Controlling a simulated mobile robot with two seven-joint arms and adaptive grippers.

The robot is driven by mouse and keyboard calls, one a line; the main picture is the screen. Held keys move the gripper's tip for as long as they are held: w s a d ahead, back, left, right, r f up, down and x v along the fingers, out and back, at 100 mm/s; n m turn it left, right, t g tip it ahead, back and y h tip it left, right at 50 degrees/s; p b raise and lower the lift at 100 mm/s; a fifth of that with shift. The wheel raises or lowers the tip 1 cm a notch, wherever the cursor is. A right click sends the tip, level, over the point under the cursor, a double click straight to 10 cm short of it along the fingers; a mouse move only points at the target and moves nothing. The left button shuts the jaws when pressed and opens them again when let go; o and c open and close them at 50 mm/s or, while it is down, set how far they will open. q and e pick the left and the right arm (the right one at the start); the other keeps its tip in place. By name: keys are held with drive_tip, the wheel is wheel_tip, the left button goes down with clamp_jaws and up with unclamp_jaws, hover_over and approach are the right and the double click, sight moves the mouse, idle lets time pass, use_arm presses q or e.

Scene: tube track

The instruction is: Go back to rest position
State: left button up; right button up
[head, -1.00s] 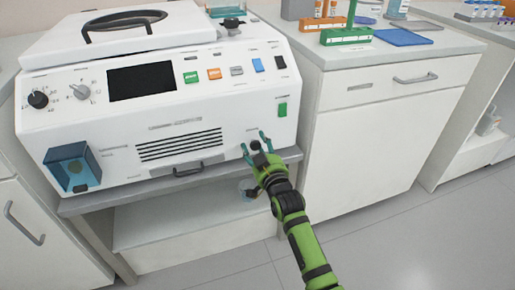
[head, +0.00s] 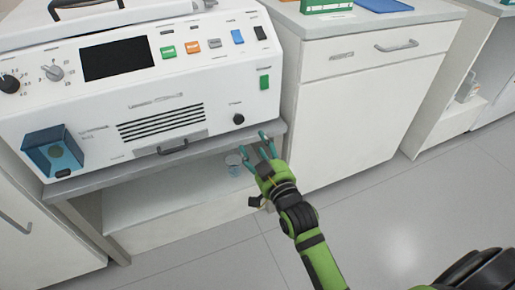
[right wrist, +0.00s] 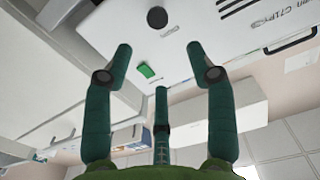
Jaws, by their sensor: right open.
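My right gripper (head: 257,150) is green with teal fingers. It is open and empty, in front of the shelf edge below the white machine (head: 190,95). In the right wrist view its fingers (right wrist: 160,75) are spread apart with nothing between them. The machine's black knob (head: 238,119) is just above and behind the fingertips in the head view, apart from them. The knob also shows in the right wrist view (right wrist: 157,18). My left gripper is not in view.
A white cabinet (head: 350,110) stands to the right, with a green rack (head: 325,5) and a blue tray (head: 385,4) on top. The grey floor (head: 370,230) in front is clear.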

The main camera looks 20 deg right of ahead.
idle(0.4)
drive_tip(key=s+f+n+g, duration=0.1)
drive_tip(key=s+f+g, duration=0.65)
drive_tip(key=f, duration=0.65)
drive_tip(key=s+f+g, duration=0.4)
drive_tip(key=s+f, duration=0.6)
drive_tip(key=f, duration=0.3)
drive_tip(key=s+f+g, duration=0.4)
drive_tip(key=s+f, duration=0.2)
drive_tip(key=s, duration=0.5)
use_arm(q)
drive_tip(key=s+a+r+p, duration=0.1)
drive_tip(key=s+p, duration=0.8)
drive_tip(key=p, duration=0.3)
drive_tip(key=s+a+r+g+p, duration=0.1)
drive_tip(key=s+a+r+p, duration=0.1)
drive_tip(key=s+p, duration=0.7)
drive_tip(key=p, duration=0.2)
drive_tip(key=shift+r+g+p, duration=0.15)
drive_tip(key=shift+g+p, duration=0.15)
drive_tip(key=shift+p, duration=0.05)
use_arm(e)
drive_tip(key=s+d+r, duration=0.1)
drive_tip(key=s+r, duration=0.1)
drive_tip(key=s, duration=0.6)
drive_tip(key=s+d+r+n+g, duration=0.1)
drive_tip(key=s+d+r, duration=0.1)
drive_tip(key=s, duration=0.7)
drive_tip(key=shift+h, duration=0.3)
